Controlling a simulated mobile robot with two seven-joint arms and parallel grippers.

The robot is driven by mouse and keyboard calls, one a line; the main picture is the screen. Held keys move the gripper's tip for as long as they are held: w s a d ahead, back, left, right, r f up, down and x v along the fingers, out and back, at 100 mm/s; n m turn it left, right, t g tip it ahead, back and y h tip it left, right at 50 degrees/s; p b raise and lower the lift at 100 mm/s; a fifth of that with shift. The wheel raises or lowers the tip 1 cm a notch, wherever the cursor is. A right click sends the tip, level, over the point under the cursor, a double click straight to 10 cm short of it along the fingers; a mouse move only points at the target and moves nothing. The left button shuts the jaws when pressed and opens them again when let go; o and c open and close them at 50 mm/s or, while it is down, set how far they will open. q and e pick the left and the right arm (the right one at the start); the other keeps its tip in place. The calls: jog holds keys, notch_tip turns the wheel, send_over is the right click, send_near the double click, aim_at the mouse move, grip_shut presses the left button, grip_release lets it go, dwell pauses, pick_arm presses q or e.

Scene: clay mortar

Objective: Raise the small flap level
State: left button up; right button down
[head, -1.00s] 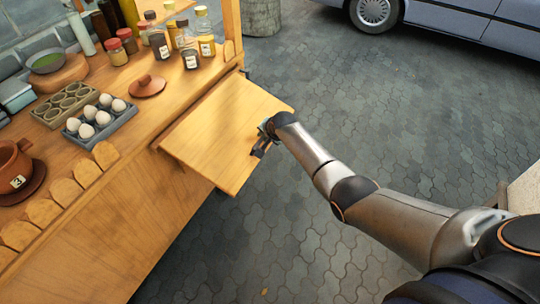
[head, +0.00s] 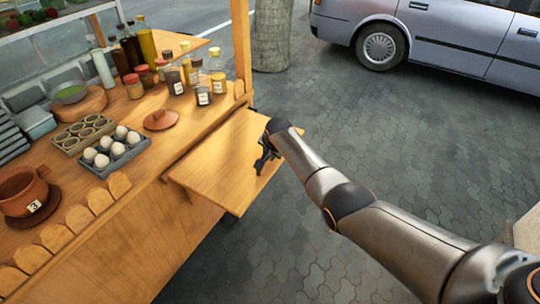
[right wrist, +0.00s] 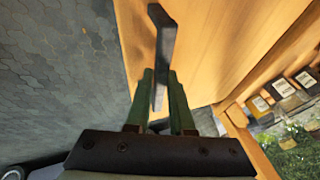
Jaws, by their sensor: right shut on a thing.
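The small flap (head: 218,168) is a plain wooden board on the right end of the wooden cart. It sticks out sideways from the cart over the pavement and looks close to level, slightly below the counter top. My right gripper (head: 264,160) is at the flap's outer edge. In the right wrist view its two green fingers (right wrist: 161,100) are shut on a dark grey handle (right wrist: 163,45) fixed to the flap (right wrist: 205,50). Whatever supports the flap from below is hidden. My left gripper is not in view.
The cart counter (head: 150,150) holds an egg tray (head: 117,155), a terracotta lid (head: 161,120), a clay pot (head: 22,190) and several bottles (head: 203,85). A wooden post (head: 241,40) rises behind the flap. Paved ground (head: 350,140) is open to the right. A parked car (head: 430,35) stands behind.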

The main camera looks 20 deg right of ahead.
jog(key=shift+w+a+r, duration=0.1)
jog(key=shift+w+r, duration=0.25)
jog(key=shift+r, duration=0.2)
jog(key=c, duration=0.9)
grip_release()
jog(key=shift+c, duration=0.2)
jog(key=shift+o, duration=0.5)
jog(key=shift+f, duration=0.1)
jog(key=shift+s+f, duration=0.15)
jog(key=shift+s, duration=0.1)
jog(key=shift+p+v, duration=0.65)
jog(key=shift+v, duration=0.1)
jog(key=d+p+v, duration=0.1)
jog(key=p+v, duration=0.1)
jog(key=v, duration=0.9)
jog(key=shift+a+p, duration=0.35)
jog(key=shift+a, duration=0.2)
